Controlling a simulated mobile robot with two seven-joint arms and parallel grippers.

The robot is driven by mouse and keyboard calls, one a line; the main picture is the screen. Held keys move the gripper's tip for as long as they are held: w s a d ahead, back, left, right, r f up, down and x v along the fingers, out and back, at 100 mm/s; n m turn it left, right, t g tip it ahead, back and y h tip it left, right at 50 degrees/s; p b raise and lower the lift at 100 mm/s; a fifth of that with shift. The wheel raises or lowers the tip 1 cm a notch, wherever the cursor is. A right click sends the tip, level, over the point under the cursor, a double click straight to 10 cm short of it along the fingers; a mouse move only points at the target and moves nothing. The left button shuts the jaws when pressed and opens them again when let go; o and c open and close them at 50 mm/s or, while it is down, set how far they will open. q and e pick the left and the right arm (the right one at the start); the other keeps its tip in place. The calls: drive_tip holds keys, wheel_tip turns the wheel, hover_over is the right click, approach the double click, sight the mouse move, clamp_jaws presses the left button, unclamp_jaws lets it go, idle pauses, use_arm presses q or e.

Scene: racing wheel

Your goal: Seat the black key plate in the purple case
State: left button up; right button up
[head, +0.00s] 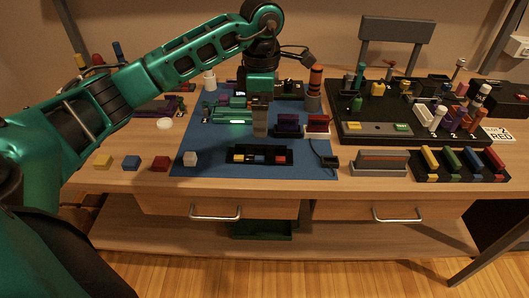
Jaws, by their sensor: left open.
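My left arm reaches in from the left, and its gripper (260,131) points down over the blue mat, open. My right gripper is out of view.
The blue mat (202,166) covers the table's middle. A large black panel (378,115) with knobs, a grey holder (381,163) and a rack of coloured levers (458,165) fill the right.

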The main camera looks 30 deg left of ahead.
use_arm(q)
hover_over(260, 155)
drive_tip(key=f, duration=0.4)
drive_tip(key=d+f, duration=0.1)
drive_tip(key=f, duration=0.1)
drive_tip(key=shift+s, duration=0.2)
drive_tip(key=f, duration=0.3)
drive_tip(key=a+f, duration=0.1)
drive_tip(key=f, duration=0.1)
drive_tip(key=shift+w, duration=0.2)
drive_tip(key=c, duration=1.2)
